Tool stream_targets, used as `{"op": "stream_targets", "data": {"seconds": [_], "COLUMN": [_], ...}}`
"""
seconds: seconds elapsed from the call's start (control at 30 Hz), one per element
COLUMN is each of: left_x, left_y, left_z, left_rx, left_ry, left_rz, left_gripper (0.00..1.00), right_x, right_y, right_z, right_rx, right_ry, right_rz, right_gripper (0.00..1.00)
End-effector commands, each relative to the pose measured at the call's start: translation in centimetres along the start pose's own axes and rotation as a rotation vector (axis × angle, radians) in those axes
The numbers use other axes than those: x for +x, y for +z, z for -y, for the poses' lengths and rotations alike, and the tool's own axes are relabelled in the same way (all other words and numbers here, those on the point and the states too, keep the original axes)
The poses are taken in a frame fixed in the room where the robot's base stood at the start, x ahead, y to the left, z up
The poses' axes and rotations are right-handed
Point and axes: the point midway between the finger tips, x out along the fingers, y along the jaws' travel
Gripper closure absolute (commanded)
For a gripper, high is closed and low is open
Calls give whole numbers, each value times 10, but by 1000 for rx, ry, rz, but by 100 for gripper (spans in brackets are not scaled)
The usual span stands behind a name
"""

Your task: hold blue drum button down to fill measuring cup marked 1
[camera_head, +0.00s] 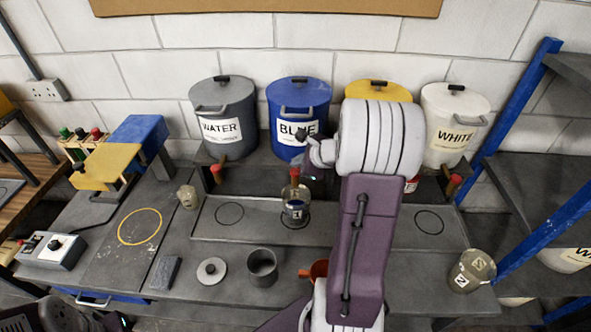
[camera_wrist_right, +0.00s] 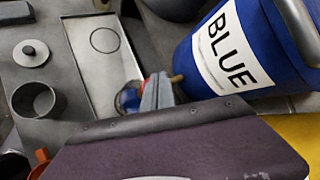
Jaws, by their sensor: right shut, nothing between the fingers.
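The blue drum (camera_head: 299,112), labelled BLUE, stands on the back shelf; it also shows in the right wrist view (camera_wrist_right: 245,60). Its red button (camera_head: 294,173) is below the drum's front. The clear measuring cup marked 1 (camera_head: 295,213) stands upright under it in the tray, with blue showing inside. In the right wrist view the cup (camera_wrist_right: 129,98) is partly hidden by my fingers. My right gripper (camera_head: 304,168) is shut and empty, close at the red button; contact cannot be made out. At the bottom left a dark part of my left gripper (camera_head: 108,318) shows, its jaws unclear.
Grey WATER drum (camera_head: 222,105), a yellow drum (camera_head: 378,90) behind my arm, and WHITE drum (camera_head: 452,110) stand alongside. A cup marked 2 (camera_head: 470,270) is at right. A grey pot (camera_head: 262,265), its lid (camera_head: 211,270) and an orange cup (camera_head: 317,270) stand in front.

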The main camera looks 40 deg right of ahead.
Motion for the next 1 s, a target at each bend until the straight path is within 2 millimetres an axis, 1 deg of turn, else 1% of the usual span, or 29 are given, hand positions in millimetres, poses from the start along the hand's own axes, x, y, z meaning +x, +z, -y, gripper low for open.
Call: {"op": "stream_targets", "data": {"seconds": [0.13, 0.23, 0.67, 1.0], "left_x": [-1, -6, -44, -42], "left_y": [0, -1, -4, -4], "left_z": [0, 0, -1, -1], "left_rx": [0, 0, 0, 0], "left_ry": [0, 0, 0, 0], "left_rz": [0, 0, 0, 0], "left_gripper": [64, 64, 64, 64], "right_x": [0, -5, -35, -35], "right_y": [0, 4, 26, 25], "right_z": [0, 4, 26, 25], "right_rx": [0, 0, 0, 0], "right_ry": [0, -1, 0, 0], "right_rz": [0, 0, 0, 0], "right_gripper": [100, 100, 100, 100]}}
